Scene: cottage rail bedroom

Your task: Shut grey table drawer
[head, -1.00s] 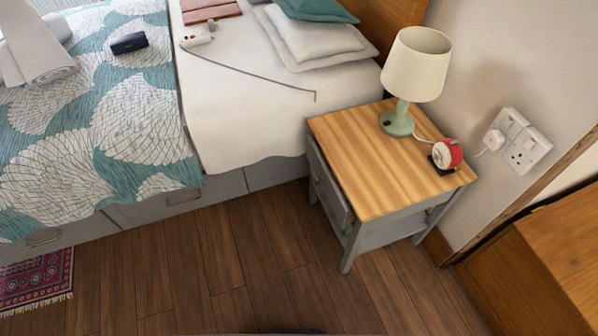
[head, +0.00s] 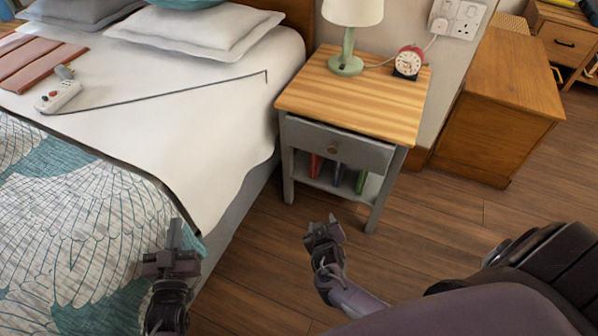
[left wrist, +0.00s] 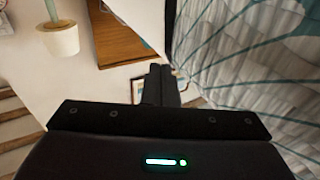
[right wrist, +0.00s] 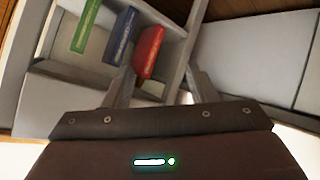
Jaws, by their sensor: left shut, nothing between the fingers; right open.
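The grey bedside table (head: 398,172) has a striped wooden top and stands right of the bed. Its grey drawer (head: 362,153), with a round brown knob (head: 334,149), juts out a little, with a dark gap under the tabletop. My right gripper (head: 323,226) is open and empty, in front of and below the drawer, apart from it. In the right wrist view, the open fingers (right wrist: 162,85) face the table's lower shelf. My left gripper (head: 175,232) is shut and empty, over the bed's near edge. Its closed fingers (left wrist: 160,85) show in the left wrist view.
A lamp (head: 347,35) and a red alarm clock (head: 408,62) stand on the tabletop. Red, blue and green books (head: 338,174) stand on the lower shelf. The bed (head: 200,130) lies left. A wooden cabinet (head: 500,100) stands right. The floor before the table is clear.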

